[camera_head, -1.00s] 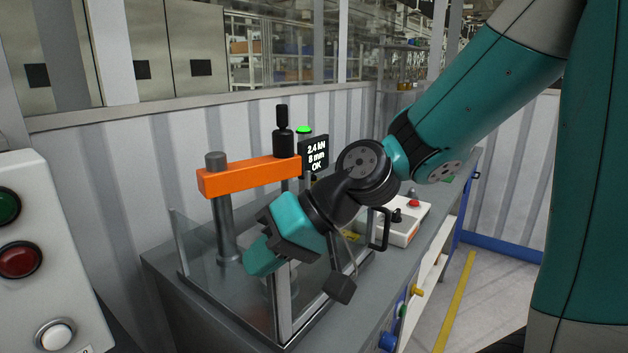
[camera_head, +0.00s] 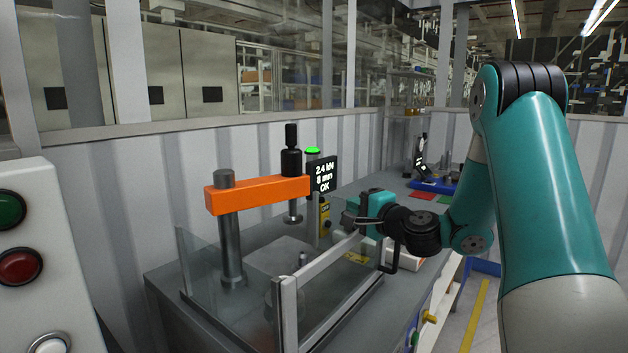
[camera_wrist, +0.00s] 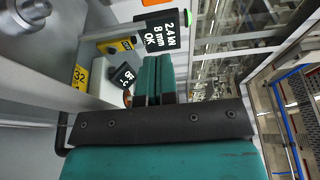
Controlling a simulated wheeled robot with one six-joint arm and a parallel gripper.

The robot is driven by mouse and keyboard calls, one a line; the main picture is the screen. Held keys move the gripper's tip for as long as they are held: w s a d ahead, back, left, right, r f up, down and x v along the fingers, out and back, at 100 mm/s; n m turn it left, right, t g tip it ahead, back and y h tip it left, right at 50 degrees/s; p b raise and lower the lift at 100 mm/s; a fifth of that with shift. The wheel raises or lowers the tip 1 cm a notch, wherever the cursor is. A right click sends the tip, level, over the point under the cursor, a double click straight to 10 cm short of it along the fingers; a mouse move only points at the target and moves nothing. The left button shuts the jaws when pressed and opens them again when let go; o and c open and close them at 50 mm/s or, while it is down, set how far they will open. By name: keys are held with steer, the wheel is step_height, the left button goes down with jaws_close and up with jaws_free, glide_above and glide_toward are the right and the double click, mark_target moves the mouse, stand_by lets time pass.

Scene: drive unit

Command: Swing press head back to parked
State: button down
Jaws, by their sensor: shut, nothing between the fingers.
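The press head is an orange arm (camera_head: 258,194) on a grey column (camera_head: 230,240). A black-handled ram (camera_head: 292,160) hangs at its right end, over the fixture area inside a clear guard (camera_head: 335,305).
A display (camera_head: 323,175) reading 2.4 kN, 8 mm, OK stands behind the ram, with a lit green lamp (camera_head: 313,151). The guard's black handle (camera_head: 390,258) is just below my wrist. A button panel (camera_head: 22,255) stands at the left edge.

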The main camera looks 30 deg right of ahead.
mark_target(309, 185)
steer(key=w+p, duration=0.2)
steer(key=w, duration=0.3)
steer(key=w+p, duration=0.3)
steer(key=w, duration=0.2)
steer(key=w+p, duration=0.3)
steer(key=w, duration=0.2)
steer(key=shift+w+a+r, duration=0.2)
steer(key=shift+a, duration=0.2)
steer(key=shift+w+f+p, duration=0.2)
steer(key=shift+w+p, duration=0.15)
steer(key=shift+w, duration=0.2)
steer(key=shift+w, duration=0.15)
